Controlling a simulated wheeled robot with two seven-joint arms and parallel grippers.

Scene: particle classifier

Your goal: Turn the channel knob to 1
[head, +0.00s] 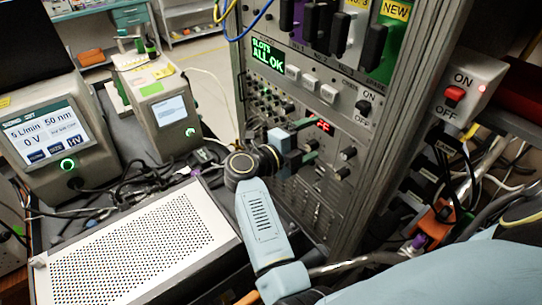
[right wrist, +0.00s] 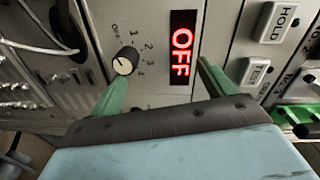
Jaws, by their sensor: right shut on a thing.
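The channel knob (right wrist: 125,62) is a small round black knob with a pale face, on the grey rack panel. Marks OFF and 1 to 4 run around it in the right wrist view. A red display (right wrist: 182,45) beside it reads OFF. My right gripper (head: 306,140) is at the panel. In the right wrist view (right wrist: 162,72) its two green fingers stand apart, on either side of the display. The left finger's tip overlaps the knob's lower edge; I cannot tell whether they touch. I see nothing held between the fingers. My left gripper is out of view.
A perforated white box (head: 150,245) lies left of my right arm. Two instruments with screens (head: 50,130) stand behind it amid cables. A red power switch (head: 455,95) is on the right. HOLD (right wrist: 280,22) and TEST (right wrist: 256,72) buttons are near the right finger.

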